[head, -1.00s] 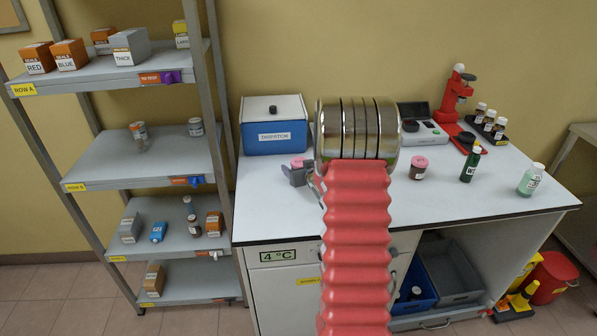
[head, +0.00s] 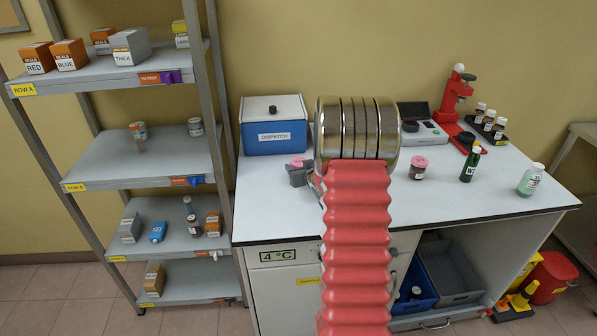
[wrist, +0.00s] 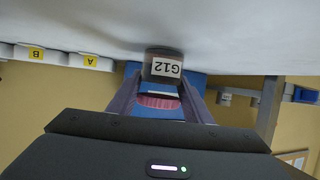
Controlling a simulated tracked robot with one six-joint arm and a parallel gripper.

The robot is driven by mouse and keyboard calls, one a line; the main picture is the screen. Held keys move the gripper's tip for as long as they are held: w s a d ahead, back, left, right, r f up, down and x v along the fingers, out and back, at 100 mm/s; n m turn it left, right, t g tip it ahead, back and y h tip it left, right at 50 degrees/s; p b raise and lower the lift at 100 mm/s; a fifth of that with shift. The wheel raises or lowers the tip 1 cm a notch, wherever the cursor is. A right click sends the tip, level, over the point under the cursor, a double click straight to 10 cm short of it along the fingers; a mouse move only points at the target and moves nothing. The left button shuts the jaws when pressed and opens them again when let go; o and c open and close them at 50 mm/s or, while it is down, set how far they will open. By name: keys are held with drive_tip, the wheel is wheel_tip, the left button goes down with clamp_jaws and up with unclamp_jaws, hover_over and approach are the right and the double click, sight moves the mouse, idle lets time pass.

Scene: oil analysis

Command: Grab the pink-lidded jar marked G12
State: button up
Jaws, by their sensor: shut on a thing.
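The jar marked G12 (wrist: 163,68) shows upside down in the wrist view, with its label facing the camera and its pink lid (wrist: 158,101) between the fingers. My gripper (wrist: 160,104) is shut on this jar. In the head view, my gripper (head: 299,174) is at the left of the bench top, with a bit of the pink lid (head: 297,163) showing above it. My arm hides part of this area. The jar appears to be at the bench surface; whether it touches cannot be told. Another pink-lidded jar (head: 418,168) stands right of my arm, its label unreadable.
The blue dispatch box (head: 275,137) stands behind my gripper. A green bottle (head: 470,165), a pale green bottle (head: 530,180) and a red press (head: 457,105) are at the right. The shelf unit (head: 140,158) is left of the bench. The bench front (head: 275,218) is clear.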

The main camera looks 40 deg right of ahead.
sight(298, 161)
drive_tip(key=shift+c, duration=1.1)
drive_tip(key=shift+r, duration=0.1)
wheel_tip(298, 161, up, 10)
drive_tip(key=shift+f, duration=0.1)
drive_tip(key=shift+a, duration=0.1)
